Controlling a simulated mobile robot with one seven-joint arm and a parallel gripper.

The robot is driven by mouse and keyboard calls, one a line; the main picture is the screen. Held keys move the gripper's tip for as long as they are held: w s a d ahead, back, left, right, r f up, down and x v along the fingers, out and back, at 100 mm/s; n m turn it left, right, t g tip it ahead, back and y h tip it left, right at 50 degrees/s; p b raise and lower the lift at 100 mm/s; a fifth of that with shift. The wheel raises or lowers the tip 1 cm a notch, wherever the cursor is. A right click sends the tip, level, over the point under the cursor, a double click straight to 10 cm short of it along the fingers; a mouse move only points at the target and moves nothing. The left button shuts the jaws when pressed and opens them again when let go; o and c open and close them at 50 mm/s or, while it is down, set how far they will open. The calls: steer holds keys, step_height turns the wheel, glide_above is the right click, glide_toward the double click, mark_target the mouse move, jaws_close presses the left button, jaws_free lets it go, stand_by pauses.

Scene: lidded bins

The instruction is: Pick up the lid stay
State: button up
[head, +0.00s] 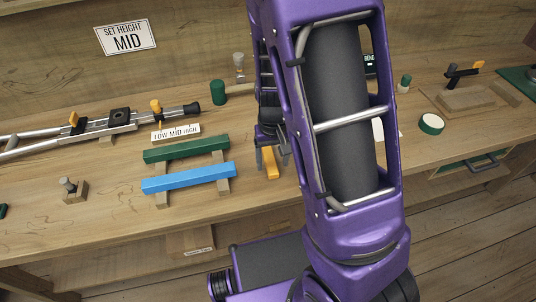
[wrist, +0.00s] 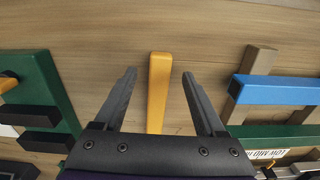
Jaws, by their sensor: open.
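A tapered yellow-orange bar (head: 271,166), which I take to be the lid stay, lies on the wooden bench top. In the wrist view the bar (wrist: 159,85) runs up the middle of the picture, its near end hidden behind my gripper's body. My gripper (wrist: 160,74) is open, with one dark finger on each side of the bar and clear gaps between. In the head view my gripper (head: 271,158) is pointed down at the bar, partly hidden by my arm. Whether the fingertips are level with the bar is hard to tell.
A blue bar (head: 189,178) and a green bar (head: 186,149) lie across wooden strips to the left. A LOW MID HIGH label (head: 176,133) stands behind them. A green piece with black blocks (wrist: 41,85) is left in the wrist view.

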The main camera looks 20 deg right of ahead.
step_height(320, 180, down, 2)
steer(key=shift+f, duration=0.2)
jaws_close()
stand_by(0.4)
